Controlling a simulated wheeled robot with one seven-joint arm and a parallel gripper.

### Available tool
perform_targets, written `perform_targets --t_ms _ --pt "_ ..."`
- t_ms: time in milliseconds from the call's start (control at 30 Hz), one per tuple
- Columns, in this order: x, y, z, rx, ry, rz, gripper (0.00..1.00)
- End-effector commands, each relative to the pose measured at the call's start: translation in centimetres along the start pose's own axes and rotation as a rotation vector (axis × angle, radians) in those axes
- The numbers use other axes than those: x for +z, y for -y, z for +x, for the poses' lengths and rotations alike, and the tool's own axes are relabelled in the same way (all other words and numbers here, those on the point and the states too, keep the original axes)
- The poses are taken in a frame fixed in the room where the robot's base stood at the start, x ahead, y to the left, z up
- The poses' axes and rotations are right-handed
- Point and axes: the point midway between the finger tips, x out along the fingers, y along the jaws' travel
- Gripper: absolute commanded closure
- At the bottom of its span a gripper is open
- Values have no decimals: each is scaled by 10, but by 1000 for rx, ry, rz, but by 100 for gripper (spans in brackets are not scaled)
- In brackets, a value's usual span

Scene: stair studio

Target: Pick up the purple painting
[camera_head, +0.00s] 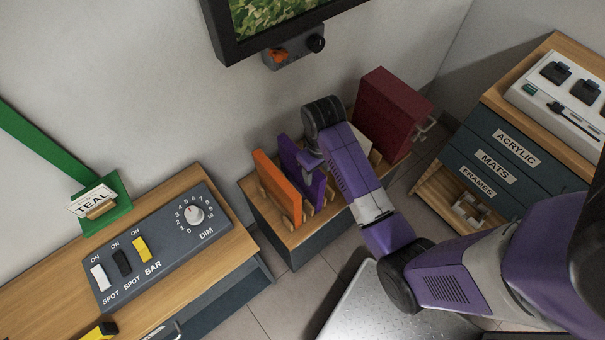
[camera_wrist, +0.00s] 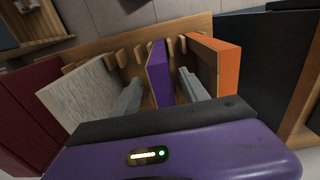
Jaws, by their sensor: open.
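The purple painting (camera_head: 301,177) stands on edge in a wooden rack, beside an orange painting (camera_head: 277,188) on its left, in the head view. In the wrist view the purple painting (camera_wrist: 159,73) stands upright between the two fingers of my gripper (camera_wrist: 158,92). The fingers are open, one on each side of it, with a visible gap on both sides. In the head view my arm hides the fingers and part of the painting. The orange painting (camera_wrist: 228,68) is just right of the right finger in the wrist view.
A pale panel (camera_wrist: 78,95) stands left of the left finger, with a dark red case (camera_head: 392,112) beyond it. The rack's wooden pegs (camera_wrist: 139,54) are close to the panels. A teal drawer cabinet (camera_head: 497,150) stands right, a switch desk (camera_head: 160,245) left.

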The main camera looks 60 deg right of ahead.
Motion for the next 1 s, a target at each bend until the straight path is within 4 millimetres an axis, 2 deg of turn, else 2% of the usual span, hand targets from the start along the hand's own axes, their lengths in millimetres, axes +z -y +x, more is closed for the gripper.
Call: perform_targets --t_ms 167,467,700,800,1000 --pt "-2 1 0 -17 29 7 47" --pt "-3 1 29 -17 30 7 47" --pt "-5 1 63 -17 30 7 47" --pt "-5 1 70 -16 28 7 47" --pt "-5 1 73 -16 26 7 47"
